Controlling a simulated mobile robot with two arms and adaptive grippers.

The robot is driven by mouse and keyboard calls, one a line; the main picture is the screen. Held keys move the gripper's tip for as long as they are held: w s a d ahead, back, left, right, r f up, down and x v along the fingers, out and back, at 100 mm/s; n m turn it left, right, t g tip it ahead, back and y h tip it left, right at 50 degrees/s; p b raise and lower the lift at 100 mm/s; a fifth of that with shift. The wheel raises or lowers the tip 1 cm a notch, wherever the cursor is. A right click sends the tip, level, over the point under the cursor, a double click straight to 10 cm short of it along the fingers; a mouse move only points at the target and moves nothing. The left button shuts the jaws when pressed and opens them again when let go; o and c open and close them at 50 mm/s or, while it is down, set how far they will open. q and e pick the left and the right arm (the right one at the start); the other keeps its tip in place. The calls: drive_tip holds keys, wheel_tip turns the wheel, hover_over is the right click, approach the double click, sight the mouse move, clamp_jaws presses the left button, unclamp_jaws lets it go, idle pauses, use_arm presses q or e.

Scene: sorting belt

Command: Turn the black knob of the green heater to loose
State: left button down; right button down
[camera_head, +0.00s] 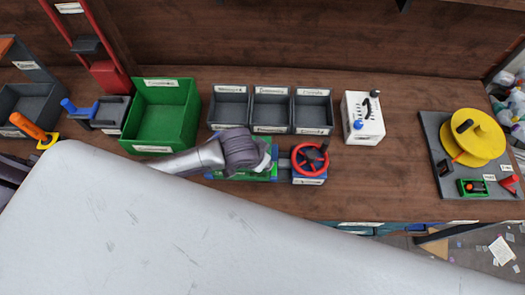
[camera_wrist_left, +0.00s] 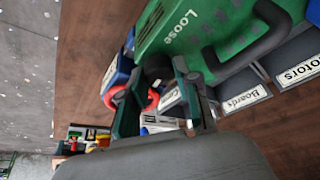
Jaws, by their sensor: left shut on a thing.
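The green heater (camera_head: 235,177) lies on the bench in the middle of the head view, mostly hidden under my left gripper (camera_head: 262,164). In the left wrist view the heater (camera_wrist_left: 195,38) shows at the top, with the white word "Loose" and a black handle (camera_wrist_left: 262,38) on its face. The black knob (camera_wrist_left: 157,68) sits at the heater's edge, partly hidden between the fingers. My left gripper (camera_wrist_left: 158,80) is shut on this knob. The knob's pointing direction is too small to tell. My right gripper is not in view.
A blue block with a red handwheel (camera_head: 310,159) stands close to the right of the heater. Three grey labelled bins (camera_head: 271,91) stand behind it, a green bin (camera_head: 135,112) to the left. A white switch box (camera_head: 375,128) is further right.

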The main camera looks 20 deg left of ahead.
use_arm(q)
drive_tip(key=shift+s+d+r+n+y+p, duration=0.1)
drive_tip(key=shift+n+y+p, duration=0.05)
drive_tip(key=shift+n+p, duration=0.3)
drive_tip(key=shift+d+r+n+y+p, duration=0.15)
drive_tip(key=shift+n+p, duration=0.2)
drive_tip(key=shift+n, duration=0.2)
drive_tip(key=shift+a+f+n+y+p, duration=0.15)
drive_tip(key=shift+n+y+p, duration=0.3)
drive_tip(key=shift+n, duration=0.45)
drive_tip(key=shift+f+n+y, duration=0.1)
drive_tip(key=shift+n+y, duration=0.15)
drive_tip(key=shift+n, duration=0.65)
drive_tip(key=shift+n+y, duration=0.6)
drive_tip(key=shift+n, duration=0.9)
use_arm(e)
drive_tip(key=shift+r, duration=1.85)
use_arm(q)
drive_tip(key=c, duration=0.8)
unclamp_jaws()
